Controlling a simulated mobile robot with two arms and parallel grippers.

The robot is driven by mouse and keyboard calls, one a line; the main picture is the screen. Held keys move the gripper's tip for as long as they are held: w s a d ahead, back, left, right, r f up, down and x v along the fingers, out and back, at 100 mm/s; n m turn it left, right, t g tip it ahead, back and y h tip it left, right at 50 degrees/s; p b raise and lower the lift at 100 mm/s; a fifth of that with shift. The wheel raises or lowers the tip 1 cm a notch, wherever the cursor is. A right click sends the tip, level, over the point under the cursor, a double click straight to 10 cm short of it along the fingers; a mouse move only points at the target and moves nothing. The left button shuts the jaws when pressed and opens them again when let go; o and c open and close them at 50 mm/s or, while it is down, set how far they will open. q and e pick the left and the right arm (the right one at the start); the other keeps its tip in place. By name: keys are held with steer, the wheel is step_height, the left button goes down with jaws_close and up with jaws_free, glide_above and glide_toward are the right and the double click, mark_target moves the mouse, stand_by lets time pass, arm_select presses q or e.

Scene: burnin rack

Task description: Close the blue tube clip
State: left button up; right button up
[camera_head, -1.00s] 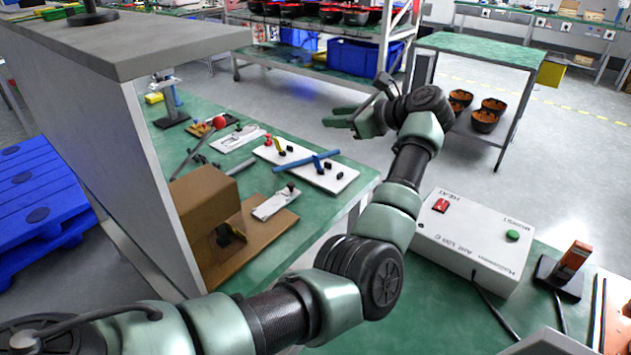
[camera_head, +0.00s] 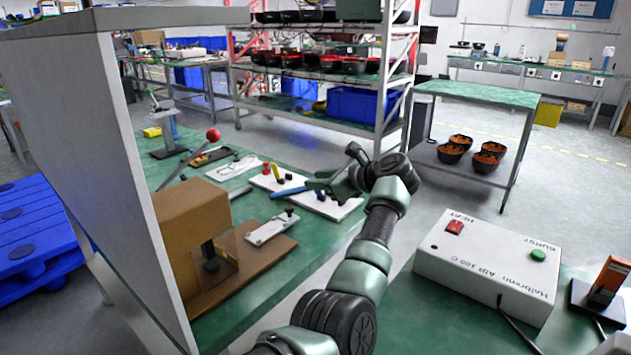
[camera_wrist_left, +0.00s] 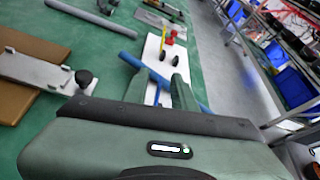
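A blue tube (camera_head: 289,193) lies across a white board (camera_head: 343,212) on the green bench. In the wrist view the tube (camera_wrist_left: 206,107) runs diagonally behind the fingers, and a blue piece (camera_wrist_left: 155,94), seemingly the blue clip, shows between them. Whether the clip is open or closed cannot be made out. My left gripper (camera_head: 322,182) reaches over the board from the right and covers part of the tube in the head view. Its two fingers (camera_wrist_left: 160,85) are apart, with nothing clearly held. Contact with the clip cannot be told. My right gripper is not in view.
Red (camera_head: 266,168) and yellow (camera_head: 275,172) pieces stand on the board's far end. A smaller white plate (camera_head: 272,227) with a black knob and a cardboard box (camera_head: 190,232) are nearer. A white heater box (camera_head: 487,268) stands at right. A grey panel rises at left.

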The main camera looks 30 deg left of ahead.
arm_select(q)
steer(key=shift+w+a+f, duration=0.15)
steer(key=shift+a+f, duration=0.1)
steer(key=shift+a, duration=0.3)
jaws_close()
steer(key=shift+w+r, duration=0.1)
steer(key=shift+w+m+g, duration=0.25)
steer(key=shift+m+g, duration=0.05)
steer(key=shift+m, duration=0.2)
steer(key=shift+w+d+m+g+b, duration=0.1)
steer(key=shift+w+m+g+b, duration=0.25)
steer(key=shift+b, duration=0.4)
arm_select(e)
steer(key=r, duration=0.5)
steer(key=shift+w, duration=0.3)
